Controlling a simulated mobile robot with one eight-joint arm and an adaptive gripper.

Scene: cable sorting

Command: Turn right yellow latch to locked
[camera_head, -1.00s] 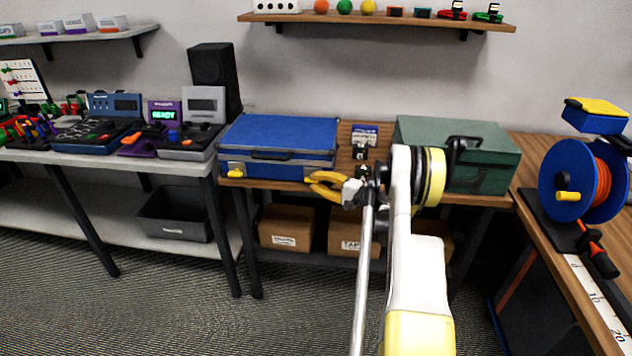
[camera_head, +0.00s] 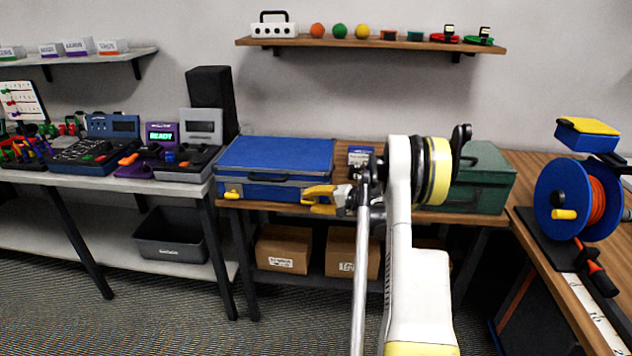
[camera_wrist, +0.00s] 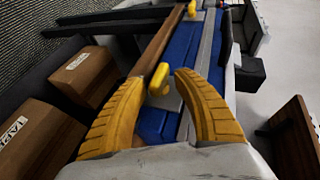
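The blue case (camera_head: 275,155) lies shut on the wooden bench, with its left yellow latch (camera_head: 232,190) showing on the front. My gripper (camera_head: 312,197) is at the right part of the case's front and hides the right latch there. In the wrist view, the right yellow latch (camera_wrist: 158,80) stands out from the case (camera_wrist: 150,123) between the tips of my two yellow fingers. The fingers are apart, with small gaps seen beside the latch; contact cannot be made out. The left latch (camera_wrist: 191,9) is farther along the same front.
A green case (camera_head: 485,185) stands to the right behind my arm. Cardboard boxes (camera_head: 283,248) sit on the lower shelf. A blue cable reel (camera_head: 563,200) stands on the right bench, and devices (camera_head: 185,158) on the left table.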

